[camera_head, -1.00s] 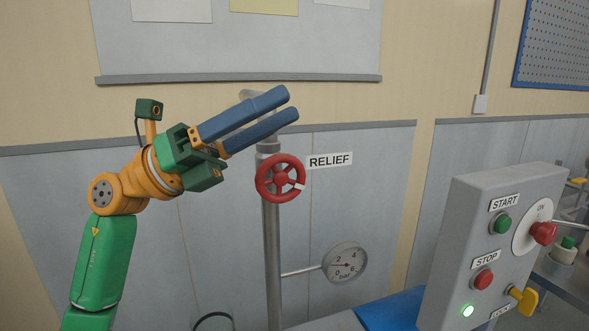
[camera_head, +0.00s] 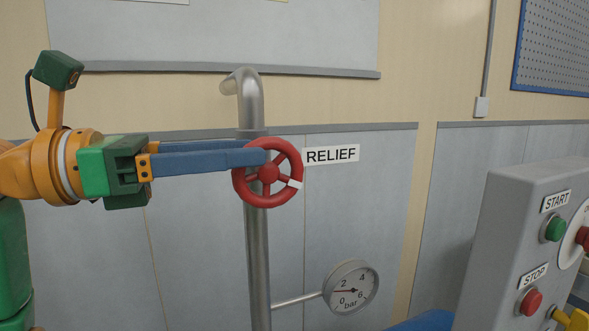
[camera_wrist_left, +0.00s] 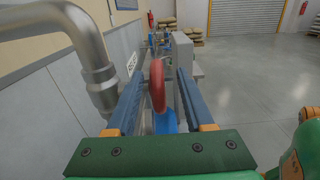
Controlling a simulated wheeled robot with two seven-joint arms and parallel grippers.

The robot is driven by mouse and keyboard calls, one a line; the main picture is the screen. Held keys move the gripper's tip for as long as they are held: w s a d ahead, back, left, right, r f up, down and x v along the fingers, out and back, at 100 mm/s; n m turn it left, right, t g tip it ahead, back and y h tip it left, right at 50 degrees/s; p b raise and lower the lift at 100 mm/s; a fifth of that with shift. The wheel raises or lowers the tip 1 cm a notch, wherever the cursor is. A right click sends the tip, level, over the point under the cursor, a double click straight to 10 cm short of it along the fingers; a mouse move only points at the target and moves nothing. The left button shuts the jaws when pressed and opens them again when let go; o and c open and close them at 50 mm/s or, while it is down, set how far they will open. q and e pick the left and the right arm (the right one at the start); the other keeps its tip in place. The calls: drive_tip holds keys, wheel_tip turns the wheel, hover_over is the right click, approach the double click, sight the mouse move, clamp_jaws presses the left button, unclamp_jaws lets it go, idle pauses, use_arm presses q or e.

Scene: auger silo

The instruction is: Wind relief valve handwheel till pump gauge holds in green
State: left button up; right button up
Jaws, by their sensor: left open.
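The red relief valve handwheel (camera_head: 267,201) stands on a vertical metal pipe beside the RELIEF label (camera_head: 331,155). A white mark sits at the right of its rim. My left gripper (camera_head: 256,152) reaches in level from the left, open, its near blue finger overlapping the wheel. In the left wrist view the wheel (camera_wrist_left: 158,88) shows edge-on between the two open fingers, with no firm grip visible. The pump gauge (camera_head: 351,287) hangs low on a side pipe; its needle points left, between 0 and 2 bar. I cannot make out a green band. My right gripper is not in view.
A grey control box (camera_head: 506,240) with a green START button (camera_head: 555,228) and red STOP button (camera_head: 530,302) stands at the right. The pipe (camera_head: 257,262) runs close to the grey wall panels. Space between wheel and box is clear.

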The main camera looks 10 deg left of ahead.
sight(299, 153)
use_arm(q)
drive_tip(key=x, duration=0.2)
drive_tip(key=p+x, duration=0.1)
drive_tip(key=x, duration=0.2)
drive_tip(key=p+x, duration=0.1)
drive_tip(key=x, duration=0.1)
drive_tip(key=shift+w+f, duration=0.25)
drive_tip(key=shift+f, duration=0.1)
clamp_jaws()
